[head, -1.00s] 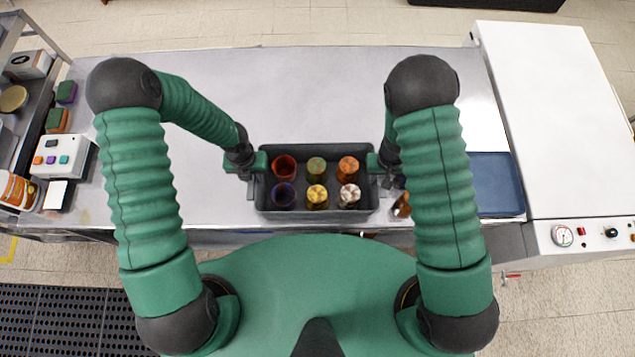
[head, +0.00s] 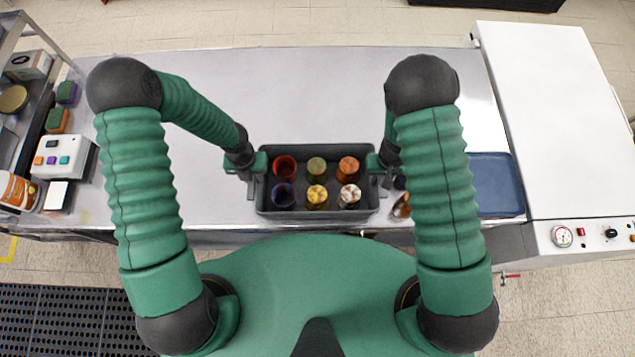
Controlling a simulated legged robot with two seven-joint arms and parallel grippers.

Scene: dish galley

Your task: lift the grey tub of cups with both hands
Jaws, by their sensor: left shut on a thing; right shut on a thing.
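The grey tub (head: 316,151) is near the front edge of the steel counter, with several cups standing in it in two rows. The back row has a red cup (head: 285,166), a green one (head: 316,168) and an orange one (head: 348,167). The front row has a dark blue cup (head: 284,194), a yellow one (head: 317,195) and a whitish one (head: 349,195). My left gripper (head: 253,166) is shut on the tub's left end. My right gripper (head: 377,166) is shut on its right end, partly hidden by my arm. Whether the tub touches the counter is unclear.
A brown bottle-like item (head: 402,206) lies right of the tub, partly behind my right arm. A blue tray (head: 497,185) and a white machine (head: 555,120) are further right. A button box (head: 62,157) stands at left. The counter (head: 300,90) behind the tub is clear.

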